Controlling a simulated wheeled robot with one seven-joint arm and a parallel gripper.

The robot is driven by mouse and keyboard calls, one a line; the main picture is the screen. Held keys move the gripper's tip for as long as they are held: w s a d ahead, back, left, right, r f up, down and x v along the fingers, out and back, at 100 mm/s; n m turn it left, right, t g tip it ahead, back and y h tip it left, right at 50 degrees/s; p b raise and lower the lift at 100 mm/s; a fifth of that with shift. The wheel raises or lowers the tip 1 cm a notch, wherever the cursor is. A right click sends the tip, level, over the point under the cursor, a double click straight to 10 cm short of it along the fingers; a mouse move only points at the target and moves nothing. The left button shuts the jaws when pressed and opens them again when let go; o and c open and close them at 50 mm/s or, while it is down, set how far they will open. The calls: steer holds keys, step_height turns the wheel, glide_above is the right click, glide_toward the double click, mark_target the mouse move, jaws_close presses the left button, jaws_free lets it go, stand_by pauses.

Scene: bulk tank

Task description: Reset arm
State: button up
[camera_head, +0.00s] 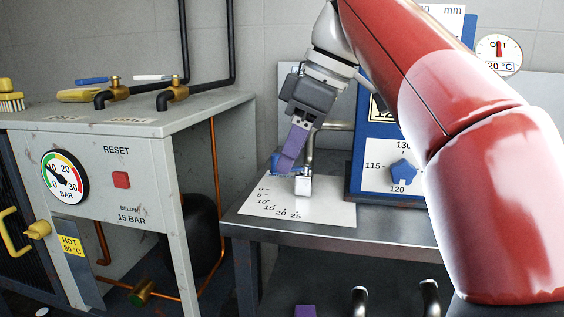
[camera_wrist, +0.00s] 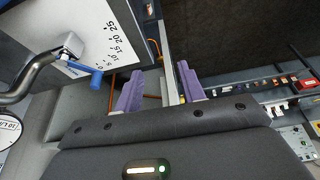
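My gripper (camera_head: 290,155) hangs from my red arm (camera_head: 420,70), with its purple fingers over the dial plate. In the wrist view, its two purple fingers (camera_wrist: 160,88) stand apart with nothing held between them. A lever with a blue handle (camera_head: 280,166) sits on the dial plate, partly hidden behind the fingers in the head view. In the wrist view, the blue handle (camera_wrist: 88,73) lies left of the fingers, apart from them.
The white dial plate (camera_head: 325,211) marked 0 to 25 lies on a grey bench (camera_head: 390,221). A blue panel with a blue knob (camera_head: 403,172) stands to the right, near my arm. A grey cabinet with a gauge (camera_head: 65,177) and red RESET button (camera_head: 121,180) stands left.

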steer(key=s+d+f+m+t+h, duration=0.1)
steer(key=s+d+f+m, duration=0.3)
steer(key=f, duration=0.6)
steer(key=s+d+f+m+t+h, duration=0.1)
steer(key=s+d+f+m+t, duration=0.1)
steer(key=s+d+f+m, duration=0.3)
steer(key=s+d+f+m+t+h, duration=0.1)
steer(key=s+d+f+m, duration=0.3)
steer(key=f, duration=1)
steer(key=shift+s+d+f+m+t+h, duration=0.2)
steer(key=shift+d+f+m+t+h, duration=0.3)
steer(key=shift+m, duration=0.6)
steer(key=shift+a+r, duration=0.1)
steer(key=shift+r, duration=0.05)
